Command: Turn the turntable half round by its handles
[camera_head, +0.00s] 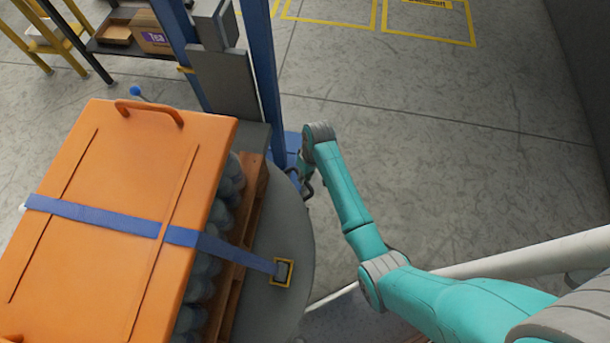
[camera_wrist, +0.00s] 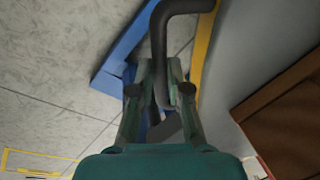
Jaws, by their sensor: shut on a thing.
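The turntable (camera_head: 297,232) is a grey round disc at the lower middle of the head view. A loaded pallet covers much of it. A dark bent handle (camera_head: 309,189) stands at its right rim. The handle (camera_wrist: 159,32) also shows in the wrist view, running down between the fingers. My gripper (camera_head: 303,172) is at the rim, partly hidden by my wrist in the head view. In the wrist view my gripper (camera_wrist: 160,92) is shut on the handle. The turntable's grey surface (camera_wrist: 250,55) lies to the right there. No other handle of the turntable can be made out.
An orange cover (camera_head: 100,190) with a blue strap (camera_head: 130,223) tops the load on a wooden pallet (camera_head: 247,225). A blue-framed column (camera_head: 265,75) stands behind. A shelf with a cardboard box (camera_head: 152,39) is at the back left. Floor to the right is clear.

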